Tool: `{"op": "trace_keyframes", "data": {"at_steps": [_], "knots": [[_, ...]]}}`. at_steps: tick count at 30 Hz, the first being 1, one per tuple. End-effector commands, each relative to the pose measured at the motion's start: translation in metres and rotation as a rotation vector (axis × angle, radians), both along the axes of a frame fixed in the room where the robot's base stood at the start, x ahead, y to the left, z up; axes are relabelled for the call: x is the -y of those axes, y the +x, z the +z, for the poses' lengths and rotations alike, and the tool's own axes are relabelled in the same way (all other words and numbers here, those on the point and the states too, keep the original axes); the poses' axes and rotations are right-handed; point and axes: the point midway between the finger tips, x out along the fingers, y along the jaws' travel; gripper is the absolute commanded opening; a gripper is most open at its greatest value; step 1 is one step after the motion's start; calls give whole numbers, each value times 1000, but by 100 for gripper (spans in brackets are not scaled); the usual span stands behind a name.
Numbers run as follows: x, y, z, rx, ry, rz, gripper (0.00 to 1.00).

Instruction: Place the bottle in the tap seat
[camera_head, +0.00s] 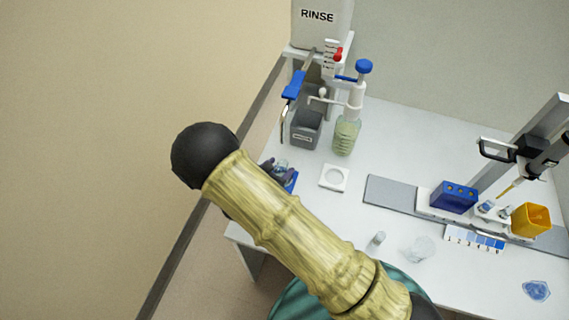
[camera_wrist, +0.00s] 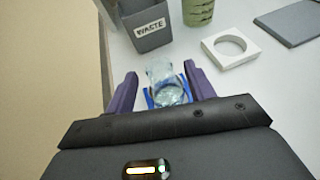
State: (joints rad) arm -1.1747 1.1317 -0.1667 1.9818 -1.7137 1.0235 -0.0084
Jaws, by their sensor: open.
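A small clear bottle (camera_wrist: 166,86) stands on a blue pad (camera_wrist: 150,101) between my fingers in the wrist view. My gripper (camera_wrist: 161,88) has its purple fingers open, one on each side of the bottle, with gaps visible. In the head view my gripper (camera_head: 279,170) is at the table's left edge, and my arm hides much of the bottle and the pad. A white square seat with a round recess (camera_head: 334,177) lies empty to the right; it also shows in the wrist view (camera_wrist: 231,46). I cannot tell whether it is the tap seat.
A grey waste bin (camera_head: 306,130) and a green-filled pump bottle (camera_head: 346,136) stand behind. A RINSE container (camera_head: 319,22) is at the back. A grey plate (camera_head: 391,195), blue rack (camera_head: 453,197) and yellow cup (camera_head: 531,220) are on the right.

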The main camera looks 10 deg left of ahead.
Motion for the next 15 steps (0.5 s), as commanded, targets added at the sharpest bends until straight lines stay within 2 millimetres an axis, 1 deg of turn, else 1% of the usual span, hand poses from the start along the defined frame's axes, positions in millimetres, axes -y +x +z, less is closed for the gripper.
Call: {"op": "trace_keyframes", "data": {"at_steps": [1,3,9,12,15], "knots": [[-5,-10,3,-1,2,4,54],[-8,-23,8,0,2,4,54],[-19,-54,22,0,3,3,54],[-21,-63,27,0,1,1,54],[-21,-67,29,0,0,0,54]]}}
